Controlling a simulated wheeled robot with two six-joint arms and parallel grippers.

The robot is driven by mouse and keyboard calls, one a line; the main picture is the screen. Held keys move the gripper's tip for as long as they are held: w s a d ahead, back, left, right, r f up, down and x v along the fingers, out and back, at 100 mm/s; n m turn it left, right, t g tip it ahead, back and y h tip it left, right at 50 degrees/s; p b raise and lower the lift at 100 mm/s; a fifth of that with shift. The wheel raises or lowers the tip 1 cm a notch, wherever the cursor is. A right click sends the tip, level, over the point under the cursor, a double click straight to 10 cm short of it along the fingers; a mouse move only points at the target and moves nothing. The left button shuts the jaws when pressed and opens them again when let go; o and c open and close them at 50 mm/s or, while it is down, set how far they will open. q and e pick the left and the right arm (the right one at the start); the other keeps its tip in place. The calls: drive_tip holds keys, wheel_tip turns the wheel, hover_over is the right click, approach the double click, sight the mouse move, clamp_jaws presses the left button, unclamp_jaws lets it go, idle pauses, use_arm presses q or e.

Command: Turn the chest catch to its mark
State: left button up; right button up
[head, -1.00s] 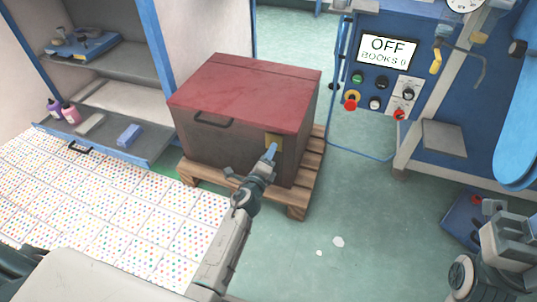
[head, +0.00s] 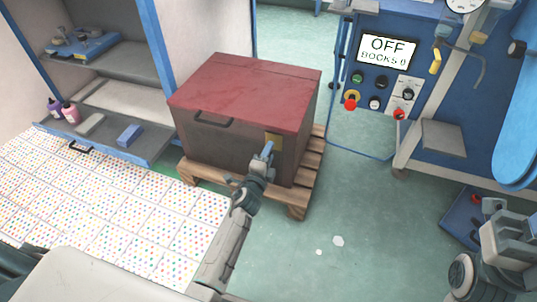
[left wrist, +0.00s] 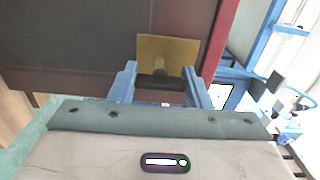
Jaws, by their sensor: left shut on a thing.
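The chest (head: 228,150) is dark brown with a red lid (head: 250,92) and stands on a wooden pallet. A yellow catch plate (head: 274,138) is on its front near the right corner, and it also shows in the left wrist view (left wrist: 168,52). My left gripper (head: 266,151) is at this plate. In the left wrist view its two blue fingers (left wrist: 162,88) are on either side of the dark catch (left wrist: 160,82), shut on it. The catch's mark cannot be made out. My right gripper (head: 508,238) is at the lower right, far from the chest; its jaws are unclear.
A blue shelf unit (head: 110,135) with bottles and a blue block stands at the left. A blue machine (head: 420,55) with an OFF screen stands at the right. The pallet (head: 300,195) juts out under the chest.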

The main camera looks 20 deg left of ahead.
use_arm(q)
drive_tip(key=o, duration=1)
drive_tip(key=s, duration=1.1)
drive_tip(key=shift+a, duration=0.2)
